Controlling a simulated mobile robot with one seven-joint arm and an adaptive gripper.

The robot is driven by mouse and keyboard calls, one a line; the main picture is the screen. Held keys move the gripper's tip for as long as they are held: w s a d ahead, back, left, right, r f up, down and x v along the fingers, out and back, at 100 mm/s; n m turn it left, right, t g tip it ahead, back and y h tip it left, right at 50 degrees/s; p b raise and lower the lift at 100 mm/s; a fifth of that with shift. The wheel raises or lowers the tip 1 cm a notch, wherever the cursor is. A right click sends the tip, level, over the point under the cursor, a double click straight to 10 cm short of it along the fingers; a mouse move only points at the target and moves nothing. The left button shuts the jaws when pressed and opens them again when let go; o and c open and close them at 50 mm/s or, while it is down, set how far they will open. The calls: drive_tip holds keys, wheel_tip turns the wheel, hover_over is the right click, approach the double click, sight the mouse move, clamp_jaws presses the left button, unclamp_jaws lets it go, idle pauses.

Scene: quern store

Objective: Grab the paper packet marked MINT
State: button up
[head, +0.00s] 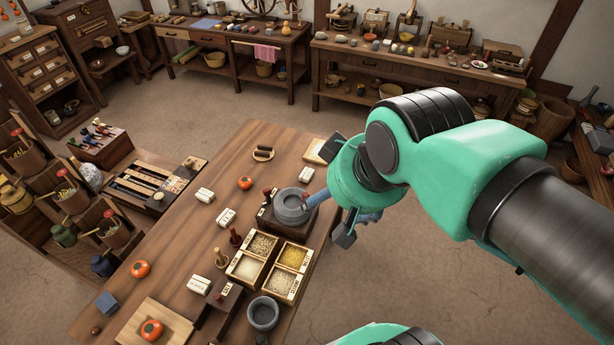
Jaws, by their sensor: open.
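Several small white paper packets with dark lettering lie on the wooden table: one packet (205,195) toward the back left, a second packet (226,217) just in front of it, and a third packet (199,284) nearer the front. The lettering is too small to read, so I cannot tell which is MINT. My gripper (342,208) is open and empty over the table's right edge, right of the quern. My wrist hides part of the gripper.
A divided grain box (268,261), a grey stone bowl (263,313) and wooden stamps (221,258) stand on the table (180,240). Orange persimmons (140,269) sit among them. Open floor lies beyond the table. Shelves and a long workbench (420,65) line the back.

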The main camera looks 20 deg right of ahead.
drive_tip(key=w+d+f+n+g, duration=0.1)
drive_tip(key=w+d+f+n, duration=0.15)
drive_tip(key=w, duration=1.15)
drive_tip(key=w+d+f+n+g, duration=0.1)
drive_tip(key=w+d+f+n, duration=0.2)
drive_tip(key=w, duration=1.2)
drive_tip(key=w+d+f+n, duration=0.1)
drive_tip(key=w+d+f, duration=0.2)
drive_tip(key=w+f, duration=0.3)
drive_tip(key=w+d+f+n+g, duration=0.1)
drive_tip(key=w+d+f, duration=0.3)
drive_tip(key=f, duration=0.8)
drive_tip(key=w+d+f+n+g+y+p, duration=0.1)
drive_tip(key=w+d+f, duration=0.3)
drive_tip(key=w+f, duration=0.5)
drive_tip(key=shift+d+f, duration=0.25)
drive_tip(key=shift+f, duration=0.2)
drive_tip(key=shift+f, duration=0.1)
drive_tip(key=b, duration=0.2)
hover_over(309, 173)
drive_tip(key=shift+s+f, duration=0.15)
drive_tip(key=shift+f, duration=4)
